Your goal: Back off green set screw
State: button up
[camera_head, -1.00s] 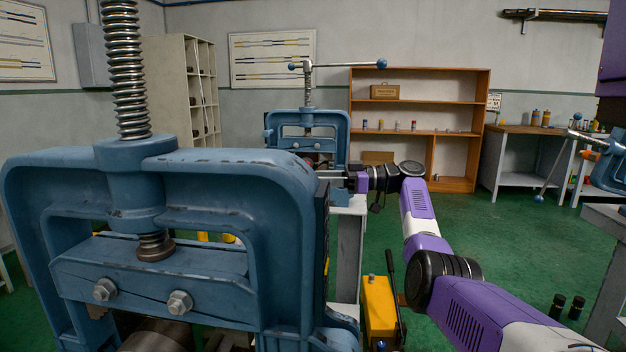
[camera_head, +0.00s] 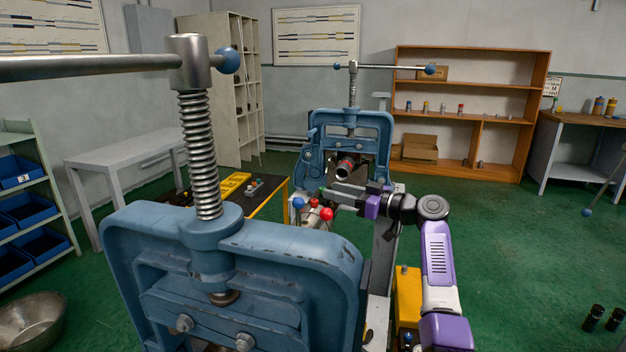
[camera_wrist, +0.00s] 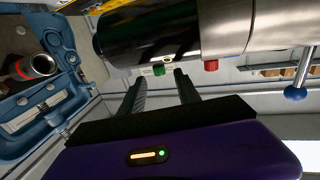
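The green set screw (camera_wrist: 159,70) sticks out from the underside of a dark collar or sleeve (camera_wrist: 140,38) in the wrist view. My gripper (camera_wrist: 159,77) is open, its two dark fingers pointing at that screw. The screw shows between the fingertips, at or just beyond them; I cannot tell whether they touch it. A red set screw (camera_wrist: 211,65) stands to the right, outside the fingers, beside a bare metal pipe section (camera_wrist: 265,25).
A far blue vise (camera_head: 380,122) holds a pipe with a red ring (camera_head: 346,164). Red and blue ball knobs (camera_head: 326,213) are close to my gripper. A yellow-edged table (camera_head: 262,212) stands to the left.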

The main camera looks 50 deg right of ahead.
aim_at(314, 195)
jog(key=w, duration=0.5)
jog(key=w+a, duration=0.1)
jog(key=w, duration=0.1)
jog(key=shift+w, duration=0.2)
grip_shut()
